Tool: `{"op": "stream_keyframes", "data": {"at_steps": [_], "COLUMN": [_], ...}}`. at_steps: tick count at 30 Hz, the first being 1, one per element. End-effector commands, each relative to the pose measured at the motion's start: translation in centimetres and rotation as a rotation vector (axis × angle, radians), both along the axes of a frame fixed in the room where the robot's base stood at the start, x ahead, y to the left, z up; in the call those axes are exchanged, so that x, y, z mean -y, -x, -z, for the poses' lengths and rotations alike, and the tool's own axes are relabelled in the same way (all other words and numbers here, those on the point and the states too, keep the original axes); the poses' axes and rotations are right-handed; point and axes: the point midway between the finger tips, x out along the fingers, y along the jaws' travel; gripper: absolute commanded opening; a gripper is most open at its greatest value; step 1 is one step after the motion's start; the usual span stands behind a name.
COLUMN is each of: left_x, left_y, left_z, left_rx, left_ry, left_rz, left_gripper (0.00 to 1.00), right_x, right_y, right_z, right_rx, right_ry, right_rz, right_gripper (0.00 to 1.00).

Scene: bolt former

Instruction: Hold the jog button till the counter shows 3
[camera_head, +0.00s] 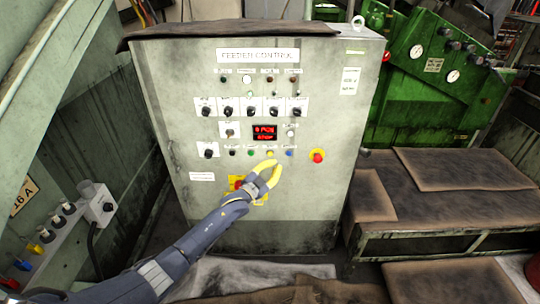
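The grey feeder control cabinet (185,115) stands upright in front of me. Contact cannot be told, nor whether the fingers are closed. My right gripper is out of view.
A red-and-yellow switch (238,183) is partly behind my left gripper. Several black knobs fill the upper panel. A green machine (425,75) and brown-topped benches (470,168) stand at the right.

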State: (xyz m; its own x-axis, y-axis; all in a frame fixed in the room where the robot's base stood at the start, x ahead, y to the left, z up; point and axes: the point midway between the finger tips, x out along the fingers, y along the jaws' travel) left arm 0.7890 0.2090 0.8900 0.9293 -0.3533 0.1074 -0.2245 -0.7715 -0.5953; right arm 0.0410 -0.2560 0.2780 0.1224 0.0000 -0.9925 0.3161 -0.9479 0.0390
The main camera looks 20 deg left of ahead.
Motion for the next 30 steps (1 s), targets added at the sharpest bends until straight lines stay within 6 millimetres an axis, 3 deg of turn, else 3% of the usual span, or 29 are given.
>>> {"op": "stream_keyframes", "data": {"at_steps": [12,28,29,30], "left_x": [-1.1,-1.2,-1.2,-1.2], "left_y": [-3.5,-4.1,-4.1,-4.1], "left_z": [0.0,0.0,0.0,0.0], "left_rx": [0.000,0.000,0.000,0.000], "left_ry": [-0.003,-0.002,-0.002,-0.002], "left_rz": [-0.001,-0.001,-0.001,-0.001], "left_gripper": [0.00,0.00,0.05,0.00], "right_x": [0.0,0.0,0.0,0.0], "right_y": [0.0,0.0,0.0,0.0], "right_z": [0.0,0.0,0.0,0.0], "right_rx": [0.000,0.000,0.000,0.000], "right_ry": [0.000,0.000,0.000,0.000], "right_rz": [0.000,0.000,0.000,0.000], "right_gripper": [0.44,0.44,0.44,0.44]}}
